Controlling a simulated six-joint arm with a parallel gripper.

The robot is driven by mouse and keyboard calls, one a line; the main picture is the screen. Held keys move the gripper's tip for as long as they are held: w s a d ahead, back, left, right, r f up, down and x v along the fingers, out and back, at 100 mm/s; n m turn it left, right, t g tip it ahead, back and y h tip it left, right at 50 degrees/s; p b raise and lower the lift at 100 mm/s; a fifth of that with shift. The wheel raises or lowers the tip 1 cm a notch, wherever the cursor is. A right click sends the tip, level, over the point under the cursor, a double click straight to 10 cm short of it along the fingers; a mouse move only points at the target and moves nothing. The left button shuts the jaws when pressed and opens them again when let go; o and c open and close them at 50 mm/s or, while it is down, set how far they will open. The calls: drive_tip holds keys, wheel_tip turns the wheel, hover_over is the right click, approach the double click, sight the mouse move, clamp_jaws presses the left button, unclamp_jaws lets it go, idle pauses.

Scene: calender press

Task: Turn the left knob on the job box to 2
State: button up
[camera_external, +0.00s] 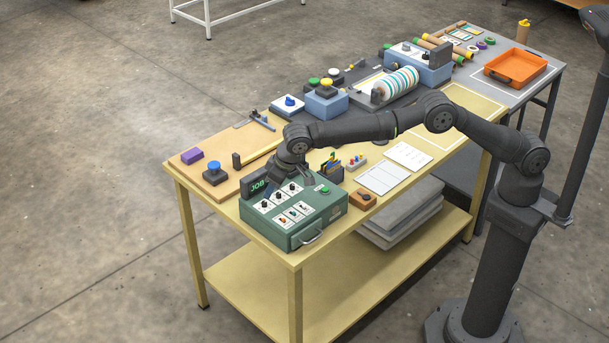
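The green job box (322,213) sits at the near end of the yellow bench, with a dark JOB display (257,184) at its back left. Its sloped top carries two rows of white plates with small controls. A dark knob (265,204) is at the left end of the back row. The numbers on the plates are too small to read, so its setting cannot be told. My gripper (284,182) points down over the back edge of the box, close to the back-row knobs. Its fingers are small and dark here, and I cannot tell whether they touch a knob.
A wooden board with a blue-topped button (213,168) and a purple block (192,155) lies left of the box. A small brown block (363,198) and paper sheets (381,178) lie to the right. Blue button boxes (327,104) and a striped roller (396,84) stand farther back.

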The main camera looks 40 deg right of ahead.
sight(265, 202)
drive_tip(key=v, duration=1.2)
drive_tip(key=x, duration=1.7)
drive_tip(key=shift+f, duration=0.25)
drive_tip(key=shift+r, duration=0.1)
